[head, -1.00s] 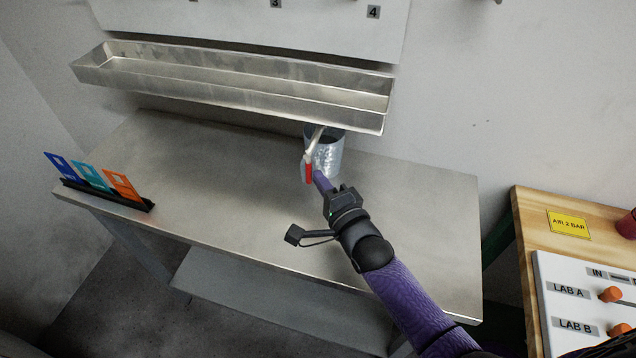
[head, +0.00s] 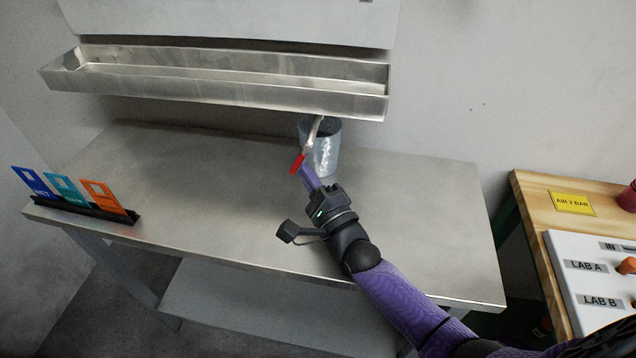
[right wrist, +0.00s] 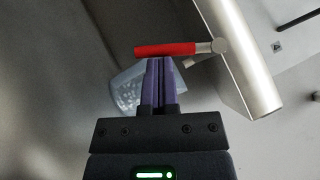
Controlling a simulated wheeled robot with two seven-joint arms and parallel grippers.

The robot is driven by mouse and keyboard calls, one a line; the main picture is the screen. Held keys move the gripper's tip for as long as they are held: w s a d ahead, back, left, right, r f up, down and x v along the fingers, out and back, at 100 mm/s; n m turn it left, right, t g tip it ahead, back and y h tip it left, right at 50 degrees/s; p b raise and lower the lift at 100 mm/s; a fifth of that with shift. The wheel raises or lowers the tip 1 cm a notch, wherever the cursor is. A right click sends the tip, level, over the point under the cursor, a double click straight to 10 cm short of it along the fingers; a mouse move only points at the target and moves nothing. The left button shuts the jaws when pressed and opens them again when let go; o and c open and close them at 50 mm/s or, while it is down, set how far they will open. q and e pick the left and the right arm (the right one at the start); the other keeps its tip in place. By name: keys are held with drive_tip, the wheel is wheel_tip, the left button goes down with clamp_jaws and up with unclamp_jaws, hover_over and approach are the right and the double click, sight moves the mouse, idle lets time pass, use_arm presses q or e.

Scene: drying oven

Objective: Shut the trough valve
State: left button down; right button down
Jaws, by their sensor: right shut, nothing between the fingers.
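The metal trough (head: 230,97) hangs on the wall above the bench. The valve's red lever (head: 298,163) sits by the pipe, slanting down to the left in the head view. In the right wrist view the red lever (right wrist: 165,49) lies crosswise just beyond my fingertips. My right gripper (head: 306,170) is shut and empty, its tips at or almost touching the lever; contact is unclear. My left gripper is out of view.
A metal bucket (head: 325,155) stands on the steel bench (head: 210,180) beneath the pipe, close behind my fingers. A rack (head: 85,208) with colored cards stands at the bench's left. A wooden table (head: 530,205) with a valve panel (head: 580,265) is at the right.

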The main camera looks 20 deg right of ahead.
drive_tip(key=shift+w+a+b, duration=0.3)
drive_tip(key=shift+w+a, duration=0.1)
drive_tip(key=shift+a, duration=0.15)
drive_tip(key=shift+w+a+r+b, duration=0.1)
drive_tip(key=shift+w+a+b, duration=0.15)
drive_tip(key=shift+a+b, duration=0.1)
drive_tip(key=shift+w+a+r+m+t+h+b, duration=0.25)
drive_tip(key=shift+a+m+t+b, duration=0.2)
drive_tip(key=shift+m, duration=0.35)
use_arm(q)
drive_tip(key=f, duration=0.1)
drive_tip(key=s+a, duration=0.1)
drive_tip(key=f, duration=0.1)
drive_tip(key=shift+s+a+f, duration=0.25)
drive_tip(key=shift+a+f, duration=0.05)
use_arm(e)
drive_tip(key=v, duration=0.9)
drive_tip(key=shift+s+a+r, duration=0.1)
drive_tip(key=shift+a+r, duration=0.15)
drive_tip(key=shift+a, duration=0.15)
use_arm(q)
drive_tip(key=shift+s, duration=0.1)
